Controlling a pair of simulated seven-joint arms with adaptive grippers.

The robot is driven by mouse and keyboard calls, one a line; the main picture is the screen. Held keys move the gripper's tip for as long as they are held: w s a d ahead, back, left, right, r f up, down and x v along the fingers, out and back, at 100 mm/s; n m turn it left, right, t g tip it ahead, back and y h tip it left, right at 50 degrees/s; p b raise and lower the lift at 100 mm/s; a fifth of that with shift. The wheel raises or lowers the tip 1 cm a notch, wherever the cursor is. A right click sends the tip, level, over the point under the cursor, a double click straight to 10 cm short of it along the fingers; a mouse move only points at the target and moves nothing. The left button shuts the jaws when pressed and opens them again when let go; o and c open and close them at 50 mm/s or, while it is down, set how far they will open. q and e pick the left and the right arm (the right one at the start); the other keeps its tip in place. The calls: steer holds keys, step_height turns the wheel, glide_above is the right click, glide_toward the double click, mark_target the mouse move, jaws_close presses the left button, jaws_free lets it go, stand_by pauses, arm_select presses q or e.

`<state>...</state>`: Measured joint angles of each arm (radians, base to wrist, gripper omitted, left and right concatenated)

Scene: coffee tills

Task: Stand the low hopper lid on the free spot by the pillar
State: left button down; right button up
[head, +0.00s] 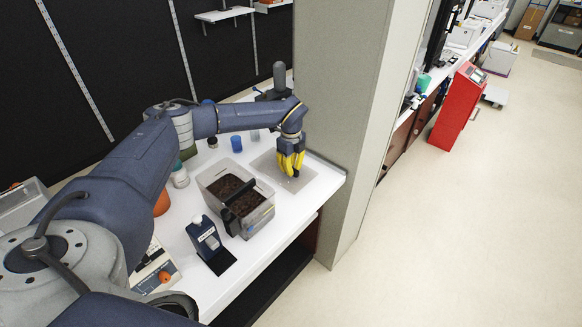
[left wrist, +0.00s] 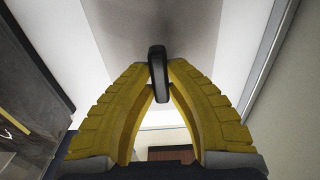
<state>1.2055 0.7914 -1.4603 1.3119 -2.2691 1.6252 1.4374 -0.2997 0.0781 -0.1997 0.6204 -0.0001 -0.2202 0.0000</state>
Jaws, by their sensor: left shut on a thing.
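My left gripper (head: 291,173) is over the white counter close to the pillar (head: 335,110), fingers pointing down. In the left wrist view its yellow fingers (left wrist: 160,85) are shut on the black handle (left wrist: 158,72) of the hopper lid. The lid (head: 267,165) is a flat grey plate under the fingers, beside the pillar; it also shows in the left wrist view (left wrist: 130,25). It looks level and low over the counter; I cannot tell whether it touches. The fingers hide part of it. My right gripper is not in view.
A clear bin (head: 262,217) of dark brown grounds stands left of the lid, with a black upright piece. A blue cup (head: 236,144) is behind the bin. A dark blue device (head: 205,235) stands in front. The counter (head: 318,176) ends right of the lid.

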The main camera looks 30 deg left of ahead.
arm_select(q)
steer(key=shift+f, duration=0.55)
steer(key=shift+r, duration=0.2)
steer(key=shift+r, duration=0.8)
steer(key=shift+f, duration=0.4)
stand_by(0.7)
steer(key=shift+f, duration=0.6)
steer(key=shift+r, duration=0.15)
steer(key=shift+r, duration=0.85)
stand_by(0.3)
